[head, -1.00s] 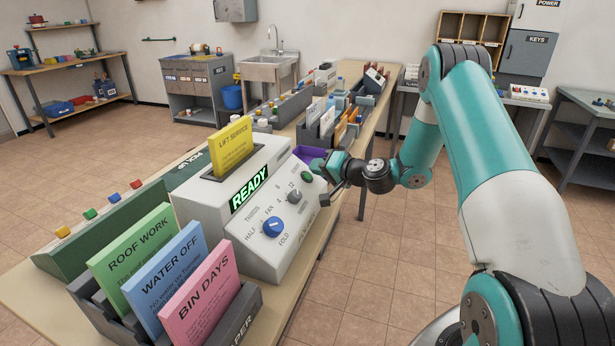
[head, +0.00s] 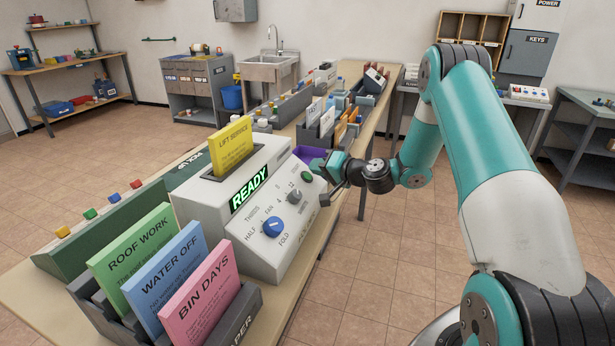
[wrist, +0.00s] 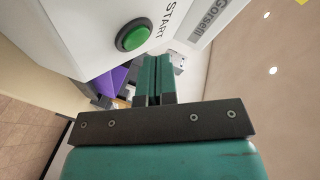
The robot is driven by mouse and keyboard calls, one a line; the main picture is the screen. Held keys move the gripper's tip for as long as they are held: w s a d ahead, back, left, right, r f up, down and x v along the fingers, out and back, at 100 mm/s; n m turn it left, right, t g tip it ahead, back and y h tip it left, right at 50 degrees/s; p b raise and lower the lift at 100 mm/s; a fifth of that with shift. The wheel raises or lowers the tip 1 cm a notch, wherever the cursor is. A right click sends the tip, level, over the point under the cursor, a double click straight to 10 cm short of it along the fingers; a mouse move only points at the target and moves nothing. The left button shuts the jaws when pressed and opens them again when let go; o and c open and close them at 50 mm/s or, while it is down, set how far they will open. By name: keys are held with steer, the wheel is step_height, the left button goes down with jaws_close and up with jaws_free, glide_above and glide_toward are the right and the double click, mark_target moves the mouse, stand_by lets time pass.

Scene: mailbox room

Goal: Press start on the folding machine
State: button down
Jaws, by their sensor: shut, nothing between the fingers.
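The folding machine (head: 222,198) is a white box on the long bench in the head view, with a lit green READY display (head: 249,189). A yellow LIFT SERVICE sheet (head: 231,146) stands in its top slot. Its sloped panel has a blue fold knob (head: 272,227), a grey knob (head: 294,196) and a green start button (head: 307,176). In the wrist view the green button (wrist: 134,35) sits beside the word START. My gripper (head: 325,168) is shut and empty, close to the button at the panel's right edge. In the wrist view its fingers (wrist: 153,75) point just right of and below the button, apart from it.
A paper rack with green, blue and pink sheets (head: 201,302) stands in front of the machine. A green box with coloured buttons (head: 98,228) is at left. A purple bin (head: 311,154) and sorting trays (head: 325,125) lie beyond. Floor right of the bench is clear.

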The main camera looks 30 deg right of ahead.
steer(key=shift+w+a+f+b, duration=0.15)
steer(key=shift+w+f+b, duration=0.05)
steer(key=shift+f+b, duration=0.2)
steer(key=shift+w+a+f+b, duration=0.1)
steer(key=shift+w+f+b, duration=0.05)
steer(key=shift+f+b, duration=0.15)
stand_by(0.6)
steer(key=shift+r, duration=0.1)
steer(key=shift+s+d+r, duration=0.25)
steer(key=shift+s+r, duration=0.1)
steer(key=shift+r, duration=0.25)
stand_by(0.3)
steer(key=r, duration=0.1)
steer(key=s+d+r+p, duration=0.1)
steer(key=s+r+p, duration=0.1)
steer(key=r, duration=0.1)
steer(key=shift+s+d+r, duration=0.1)
steer(key=shift+d, duration=0.25)
stand_by(0.5)
